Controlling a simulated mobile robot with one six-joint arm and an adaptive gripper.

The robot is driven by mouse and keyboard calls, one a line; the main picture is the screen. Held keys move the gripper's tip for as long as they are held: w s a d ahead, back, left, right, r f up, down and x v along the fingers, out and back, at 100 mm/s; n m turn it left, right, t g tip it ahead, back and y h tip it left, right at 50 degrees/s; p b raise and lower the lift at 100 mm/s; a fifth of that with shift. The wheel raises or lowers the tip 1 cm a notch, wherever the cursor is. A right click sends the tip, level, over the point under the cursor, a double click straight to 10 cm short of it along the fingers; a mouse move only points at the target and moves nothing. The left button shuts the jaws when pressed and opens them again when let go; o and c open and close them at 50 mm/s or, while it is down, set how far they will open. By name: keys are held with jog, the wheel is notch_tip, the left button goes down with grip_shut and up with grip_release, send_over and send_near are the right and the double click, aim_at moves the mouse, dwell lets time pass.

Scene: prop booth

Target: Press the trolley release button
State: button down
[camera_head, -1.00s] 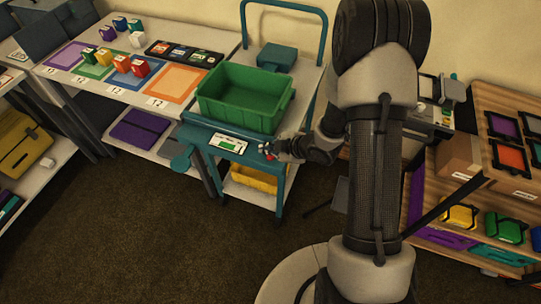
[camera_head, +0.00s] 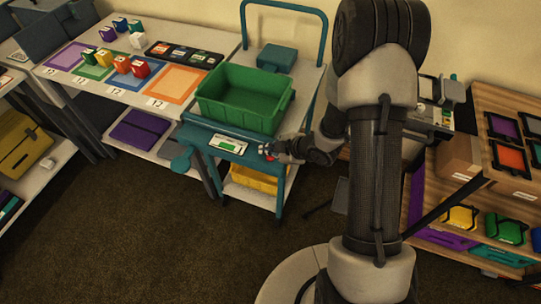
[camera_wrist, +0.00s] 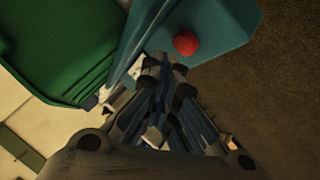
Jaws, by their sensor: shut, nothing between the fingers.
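The trolley (camera_head: 215,142) is blue-teal and carries a green bin (camera_head: 241,97). A red round button (camera_wrist: 186,43) stands out from the trolley's blue front part in the wrist view. In the head view a small red spot (camera_head: 269,156) shows at the trolley's front right corner, by my gripper. My gripper (camera_head: 272,151) is shut and empty beside that corner. In the wrist view my gripper's fingertips (camera_wrist: 164,62) are together just below and left of the red button. I cannot tell whether they touch it.
A white table (camera_head: 200,57) with coloured mats and small blocks stands at the left. A yellow bin (camera_head: 255,180) sits on the trolley's lower shelf. A wooden shelf (camera_head: 508,189) with coloured cases stands at the right. The brown floor in front is clear.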

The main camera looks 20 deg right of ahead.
aim_at(269, 159)
jog(key=shift+f+b, duration=0.45)
jog(key=shift+f+b, duration=0.4)
jog(key=shift+f, duration=0.05)
dwell(0.6)
jog(key=shift+r, duration=0.1)
jog(key=shift+r+p, duration=0.7)
jog(key=shift+r, duration=0.1)
jog(key=shift+r+p, duration=2.05)
jog(key=shift+r, duration=0.45)
